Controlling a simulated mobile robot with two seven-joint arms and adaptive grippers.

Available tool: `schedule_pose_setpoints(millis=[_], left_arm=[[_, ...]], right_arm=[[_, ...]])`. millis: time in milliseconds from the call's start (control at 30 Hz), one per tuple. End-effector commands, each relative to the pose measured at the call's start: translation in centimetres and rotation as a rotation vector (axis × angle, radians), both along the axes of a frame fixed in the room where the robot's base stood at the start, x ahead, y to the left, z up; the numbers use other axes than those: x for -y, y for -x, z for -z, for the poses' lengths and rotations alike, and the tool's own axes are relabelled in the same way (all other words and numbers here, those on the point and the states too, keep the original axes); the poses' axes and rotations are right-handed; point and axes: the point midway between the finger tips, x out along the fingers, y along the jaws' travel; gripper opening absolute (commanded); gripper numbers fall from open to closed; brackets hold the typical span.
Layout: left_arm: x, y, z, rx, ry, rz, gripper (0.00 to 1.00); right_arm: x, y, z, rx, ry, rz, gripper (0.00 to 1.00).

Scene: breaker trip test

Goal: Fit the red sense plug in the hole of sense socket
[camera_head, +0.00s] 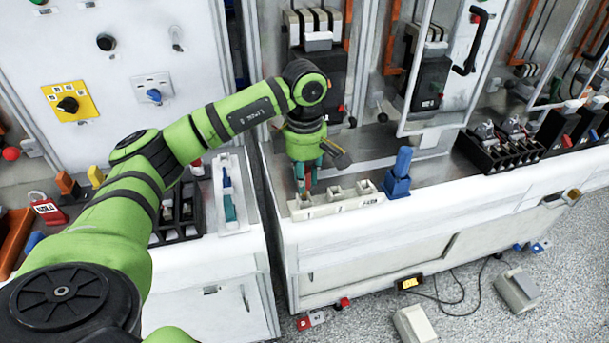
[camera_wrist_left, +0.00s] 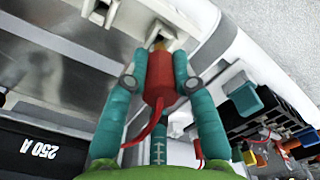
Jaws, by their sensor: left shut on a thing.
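The red sense plug (camera_wrist_left: 160,82) is held between the teal fingers of my left gripper (camera_wrist_left: 159,70), which is shut on it. The plug's brassy tip points at a square hole in the white socket block (camera_wrist_left: 190,22). Tip and hole overlap in the wrist view; I cannot tell whether the tip is inside or just short of it. In the head view the left gripper (camera_head: 308,178) points down at the left end of the white socket block (camera_head: 336,207) on the bench edge. My right gripper is not in view.
A blue plug in a blue base (camera_head: 397,180) stands right of the block. A black breaker (camera_head: 318,80) is behind my wrist. A black rack (camera_head: 498,150) is farther right. A gap separates this bench from the left one with its white tray (camera_head: 233,212).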

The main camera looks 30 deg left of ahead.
Motion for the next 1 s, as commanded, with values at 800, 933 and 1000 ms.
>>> schedule_pose_setpoints(millis=[800, 933, 1000], left_arm=[[0.0, 0.0, 0.5, 0.000, 0.000, 0.000, 0.00], [0.0, 0.0, 0.9, 0.000, 0.000, 0.000, 0.00], [0.0, 0.0, 1.0, 0.000, 0.000, 0.000, 0.00]], right_arm=[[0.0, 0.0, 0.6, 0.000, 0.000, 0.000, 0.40], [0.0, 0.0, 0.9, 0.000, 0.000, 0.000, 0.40], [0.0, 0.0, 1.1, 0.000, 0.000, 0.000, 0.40]])
